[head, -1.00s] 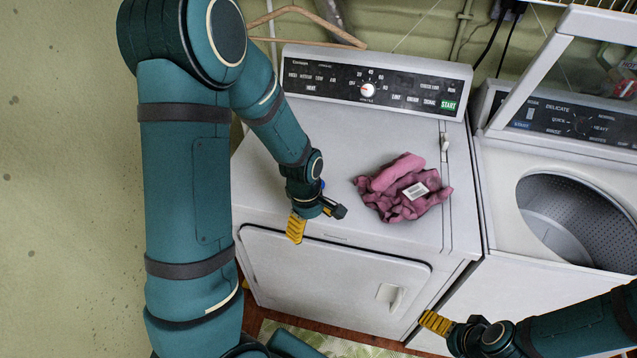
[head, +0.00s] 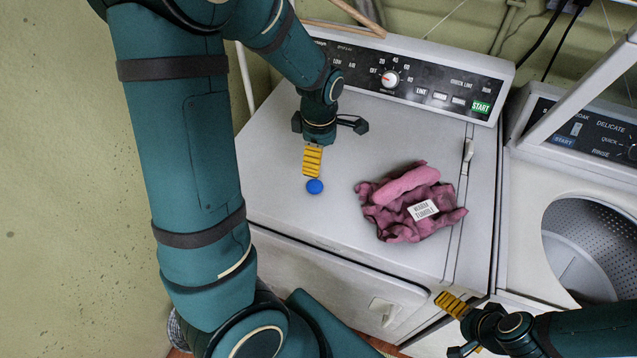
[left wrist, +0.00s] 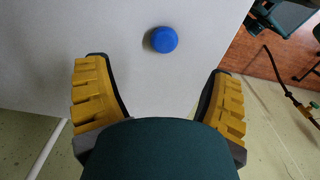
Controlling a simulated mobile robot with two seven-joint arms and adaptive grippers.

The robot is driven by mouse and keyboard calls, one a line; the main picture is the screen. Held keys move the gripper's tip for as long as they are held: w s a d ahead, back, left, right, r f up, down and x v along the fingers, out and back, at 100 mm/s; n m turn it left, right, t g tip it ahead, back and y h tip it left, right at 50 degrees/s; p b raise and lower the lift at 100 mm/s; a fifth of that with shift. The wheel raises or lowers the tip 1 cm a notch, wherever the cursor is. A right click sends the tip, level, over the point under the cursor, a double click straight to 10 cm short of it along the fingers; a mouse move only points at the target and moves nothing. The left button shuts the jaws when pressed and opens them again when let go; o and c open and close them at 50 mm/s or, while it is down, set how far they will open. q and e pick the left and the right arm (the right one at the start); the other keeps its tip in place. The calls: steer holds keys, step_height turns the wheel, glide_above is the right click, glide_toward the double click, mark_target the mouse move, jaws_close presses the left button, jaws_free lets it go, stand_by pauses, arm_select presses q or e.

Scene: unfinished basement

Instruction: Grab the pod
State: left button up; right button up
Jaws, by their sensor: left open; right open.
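The pod is a small round blue piece (head: 315,186) lying on the white top of the dryer (head: 270,130). My left gripper (head: 312,163) is open and empty just behind the pod in the head view. In the left wrist view the pod (left wrist: 163,39) lies beyond the two yellow fingertips (left wrist: 158,95), roughly in line with the gap between them and apart from both. My right gripper (head: 460,322) is open and empty in front of the dryer's right front corner, well away from the pod.
A crumpled pink cloth (head: 408,204) with a white label lies right of the pod. The dryer's control panel (head: 410,80) rises at the back. An open washer (head: 530,190) stands to the right. The dryer top around the pod is clear.

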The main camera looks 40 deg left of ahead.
arm_select(q)
glide_above(315, 189)
steer(key=f, duration=0.3)
steer(key=w+f, duration=0.1)
steer(key=f, duration=0.1)
steer(key=shift+d+f+b, duration=0.25)
steer(key=shift+d+b, duration=0.05)
steer(key=shift+b, duration=0.1)
steer(key=f, duration=0.3)
steer(key=s+f, duration=0.1)
steer(key=shift+s+a+f+b, duration=0.1)
steer(key=shift+a+f+b, duration=0.1)
steer(key=shift+a+b, duration=0.1)
steer(key=shift+f, duration=0.5)
steer(key=c, duration=1)
